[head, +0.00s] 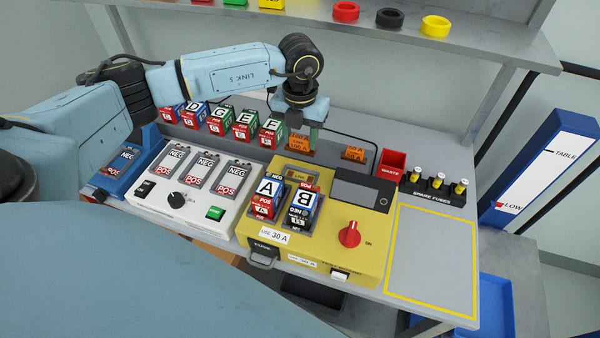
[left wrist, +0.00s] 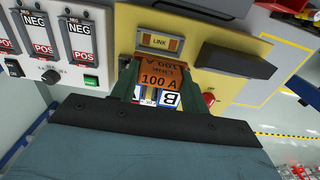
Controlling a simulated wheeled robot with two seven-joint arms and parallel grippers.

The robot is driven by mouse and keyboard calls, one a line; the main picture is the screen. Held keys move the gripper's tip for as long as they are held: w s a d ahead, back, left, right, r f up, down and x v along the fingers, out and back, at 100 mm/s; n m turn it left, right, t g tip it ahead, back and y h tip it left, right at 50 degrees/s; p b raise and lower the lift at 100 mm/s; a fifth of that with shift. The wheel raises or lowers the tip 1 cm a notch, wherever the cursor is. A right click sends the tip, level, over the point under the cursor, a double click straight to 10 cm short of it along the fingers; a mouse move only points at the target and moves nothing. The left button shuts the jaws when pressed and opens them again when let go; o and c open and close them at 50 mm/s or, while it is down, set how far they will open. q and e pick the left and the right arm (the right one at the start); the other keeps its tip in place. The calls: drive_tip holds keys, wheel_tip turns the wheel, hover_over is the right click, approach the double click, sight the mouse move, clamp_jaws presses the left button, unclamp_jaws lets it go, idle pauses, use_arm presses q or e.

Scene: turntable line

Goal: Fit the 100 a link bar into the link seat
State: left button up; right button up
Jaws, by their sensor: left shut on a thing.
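My left gripper (head: 306,128) is shut on an orange link bar (head: 298,143) and holds it above the back edge of the yellow unit. In the left wrist view the bar (left wrist: 158,76) reads LINK 100 A and sits between the two green fingers. The link seat (head: 302,172) is a framed slot marked LINK on top of the yellow unit (head: 262,222). It also shows in the left wrist view (left wrist: 160,42), apart from the bar and with nothing seen standing in it. My right gripper is not in view.
A second orange bar (head: 354,154) lies at the back, left of the red waste bin (head: 390,167). Batteries A (head: 267,190) and B (head: 303,205) stand in the yellow unit. A grey display (head: 362,190) rises right of the seat. Several lettered batteries line the back left.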

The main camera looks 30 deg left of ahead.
use_arm(q)
wheel_tip(320, 180, down, 9)
drive_tip(key=shift+f, duration=0.4)
drive_tip(key=shift+f, duration=0.2)
drive_tip(key=o, duration=1.2)
drive_tip(key=shift+r, duration=0.15)
